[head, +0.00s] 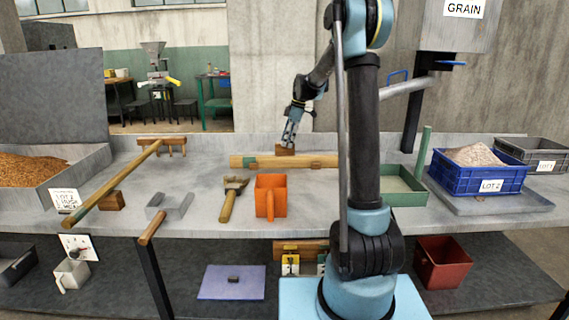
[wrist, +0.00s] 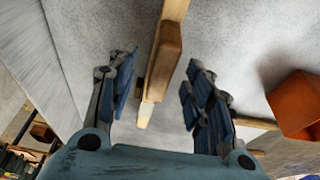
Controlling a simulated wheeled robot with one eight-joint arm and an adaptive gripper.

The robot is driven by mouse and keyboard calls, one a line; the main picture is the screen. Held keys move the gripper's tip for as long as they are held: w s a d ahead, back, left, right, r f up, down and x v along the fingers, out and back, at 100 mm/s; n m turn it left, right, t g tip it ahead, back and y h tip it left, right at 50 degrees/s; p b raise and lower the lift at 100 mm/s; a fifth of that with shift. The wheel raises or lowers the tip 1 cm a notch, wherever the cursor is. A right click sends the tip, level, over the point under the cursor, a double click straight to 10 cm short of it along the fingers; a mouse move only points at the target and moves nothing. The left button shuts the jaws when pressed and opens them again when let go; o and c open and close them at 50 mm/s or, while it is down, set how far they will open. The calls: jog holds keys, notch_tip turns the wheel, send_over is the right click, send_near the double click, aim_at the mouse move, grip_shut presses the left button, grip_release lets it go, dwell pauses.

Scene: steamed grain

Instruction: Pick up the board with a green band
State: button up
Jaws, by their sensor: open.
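The board with a green band (head: 310,161) is a long pale wooden board lying flat across the back of the grey bench. Its green band is near its left end. A darker brown wooden block (head: 285,150) stands at the middle of the board, and I cannot tell if it is fixed on. My gripper (head: 289,142) is above the block, fingers pointing down. In the wrist view, my gripper (wrist: 158,75) is open, with fingers apart on either side of the board (wrist: 173,12) and block (wrist: 165,58). The green band is not visible there.
An orange scoop (head: 270,196) and a wooden-handled brush (head: 232,198) lie in front of the board. A wooden rake (head: 115,182) lies to the left. A green tray (head: 405,198) and a blue crate (head: 481,178) are to the right. Bare bench surrounds the board's left end.

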aim_at(282, 155)
jog(key=x, duration=0.6)
jog(key=shift+a+r, duration=0.15)
jog(key=shift+a, duration=0.1)
jog(key=shift+s+a+f, duration=0.1)
jog(key=shift+a+f, duration=0.05)
jog(key=shift+f, duration=0.4)
jog(key=shift+f, duration=0.25)
grip_shut()
